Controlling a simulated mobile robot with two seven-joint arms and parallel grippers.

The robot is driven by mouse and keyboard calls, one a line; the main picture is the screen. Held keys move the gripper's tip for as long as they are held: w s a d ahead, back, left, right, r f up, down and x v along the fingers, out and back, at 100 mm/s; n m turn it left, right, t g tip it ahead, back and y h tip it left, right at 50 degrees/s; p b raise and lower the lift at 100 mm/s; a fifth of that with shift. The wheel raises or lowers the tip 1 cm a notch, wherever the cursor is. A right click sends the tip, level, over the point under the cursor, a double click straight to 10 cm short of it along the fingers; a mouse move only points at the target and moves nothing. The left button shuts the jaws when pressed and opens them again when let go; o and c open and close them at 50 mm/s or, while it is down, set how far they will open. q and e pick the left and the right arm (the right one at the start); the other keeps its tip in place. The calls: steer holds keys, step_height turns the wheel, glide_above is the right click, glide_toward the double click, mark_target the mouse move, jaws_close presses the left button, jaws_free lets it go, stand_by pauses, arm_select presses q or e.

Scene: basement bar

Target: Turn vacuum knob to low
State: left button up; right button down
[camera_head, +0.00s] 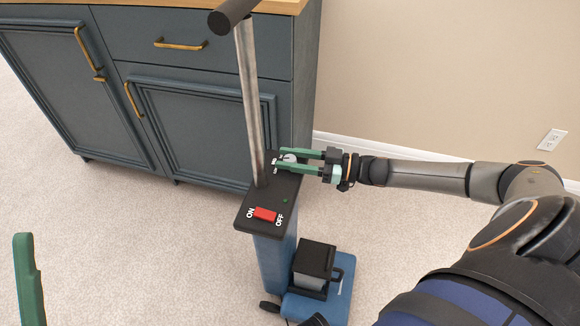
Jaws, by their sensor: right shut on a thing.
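The blue vacuum (275,262) stands upright on the carpet with a dark top panel (285,204). A small light-coloured knob (289,158) sits at the far end of that panel, with small white lettering to its left that is too small to read fully. My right gripper (284,159) reaches in from the right and its green fingers are shut on the knob. The fingers partly cover the knob, so its pointing direction cannot be told. Part of my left gripper (28,280) shows at the lower left edge; its opening cannot be judged.
A red ON/OFF switch (265,214) is on the near part of the panel. The vacuum's metal handle pole (248,95) rises just left of the knob. A dark blue cabinet (190,90) stands behind, against a beige wall. Carpet at the left is clear.

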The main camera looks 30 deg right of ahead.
steer(key=n+g+y+b, duration=0.2)
steer(key=g, duration=0.1)
steer(key=n+g+y+b, duration=0.1)
steer(key=b, duration=0.1)
steer(key=shift+w+f+n+g, duration=0.1)
steer(key=shift+f+n+g, duration=0.15)
steer(key=shift+n+g, duration=0.05)
steer(key=n+g+y+b, duration=0.1)
steer(key=n+g+b, duration=0.1)
steer(key=shift+r+g+y, duration=0.15)
steer(key=shift+g+y, duration=0.15)
steer(key=shift+g, duration=0.1)
arm_select(q)
step_height(320, 180, down, 9)
steer(key=d, duration=0.1)
steer(key=shift+w+g+b, duration=0.2)
steer(key=shift+g+b, duration=0.1)
steer(key=shift+b, duration=0.05)
arm_select(e)
steer(key=shift+n+g, duration=0.3)
steer(key=shift+g, duration=0.2)
arm_select(q)
steer(key=shift+r, duration=0.1)
arm_select(e)
steer(key=shift+r, duration=0.1)
steer(key=shift+c, duration=2.2)
jaws_free()
steer(key=shift+d, duration=0.1)
